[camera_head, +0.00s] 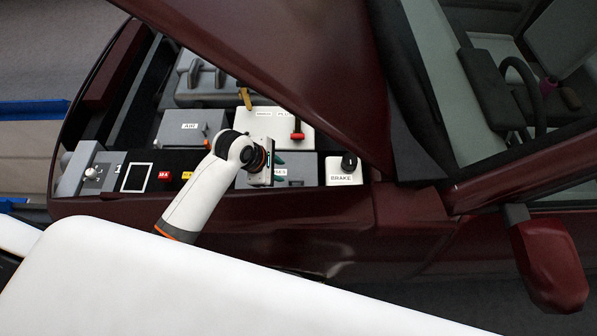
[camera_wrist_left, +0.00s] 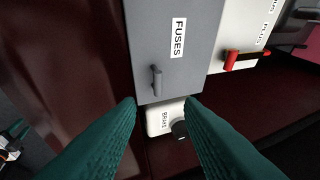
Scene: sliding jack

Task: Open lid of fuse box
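The fuse box (camera_head: 298,173) is a grey box in the engine bay, partly hidden behind my left gripper in the head view. Its grey lid (camera_wrist_left: 197,62), labelled FUSES, lies flat and looks closed in the left wrist view. A small grey bar handle (camera_wrist_left: 157,82) stands up from the lid near its lower edge. My left gripper (camera_head: 279,171) is over the box's left part. In the left wrist view its green fingers (camera_wrist_left: 160,106) are spread apart, with the handle ahead in line with the gap and nothing between them.
The white BRAKE box (camera_head: 343,172) with a black cap sits beside the fuse box. A white box with a red lever (camera_head: 297,130) and the grey AIR box (camera_head: 188,128) are close by. The raised dark red hood (camera_head: 290,60) hangs over the bay.

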